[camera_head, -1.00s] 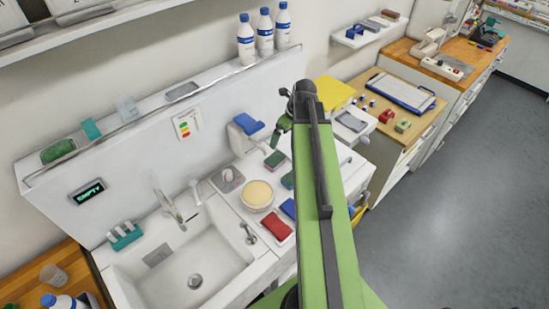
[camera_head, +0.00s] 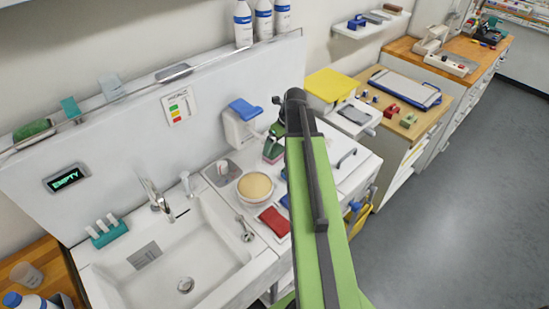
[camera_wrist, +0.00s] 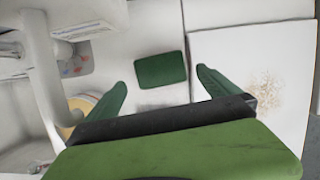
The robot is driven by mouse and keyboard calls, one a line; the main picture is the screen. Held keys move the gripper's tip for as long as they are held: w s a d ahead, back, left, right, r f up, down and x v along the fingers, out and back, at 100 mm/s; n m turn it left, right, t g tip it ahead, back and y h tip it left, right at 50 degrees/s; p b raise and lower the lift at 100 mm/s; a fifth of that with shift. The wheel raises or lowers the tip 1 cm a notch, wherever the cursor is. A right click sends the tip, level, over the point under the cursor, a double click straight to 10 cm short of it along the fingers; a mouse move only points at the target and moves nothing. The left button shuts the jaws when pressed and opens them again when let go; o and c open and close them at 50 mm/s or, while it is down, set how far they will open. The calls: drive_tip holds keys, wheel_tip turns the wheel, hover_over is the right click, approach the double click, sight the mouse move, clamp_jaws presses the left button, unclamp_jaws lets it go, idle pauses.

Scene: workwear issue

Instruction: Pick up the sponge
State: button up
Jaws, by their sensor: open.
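In the wrist view a dark green rectangular sponge (camera_wrist: 161,68) lies flat on the white surface, green face up. It sits between the two dark green fingers of my gripper (camera_wrist: 160,80), which are spread apart with a gap on each side. In the head view my gripper (camera_head: 273,147) is over the white counter right of the sink, beside the white dispenser. The sponge there is mostly hidden by the fingers; a pinkish edge shows just below them. I cannot tell the exact height of the fingers above it.
The white dispenser with a blue lever (camera_head: 243,118) stands close behind my gripper. A bowl with a tan round top (camera_head: 254,187), a red cloth (camera_head: 273,221) and the sink (camera_head: 175,265) are in front and left. A yellow-lidded box (camera_head: 330,86) is to the right.

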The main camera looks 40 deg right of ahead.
sight(275, 150)
drive_tip(key=b+x, duration=0.3)
drive_tip(key=x, duration=0.2)
drive_tip(key=shift+s+b, duration=0.1)
drive_tip(key=shift+b, duration=0.2)
drive_tip(key=shift+r, duration=0.25)
drive_tip(key=shift+c, duration=0.4)
drive_tip(key=c, duration=1.2)
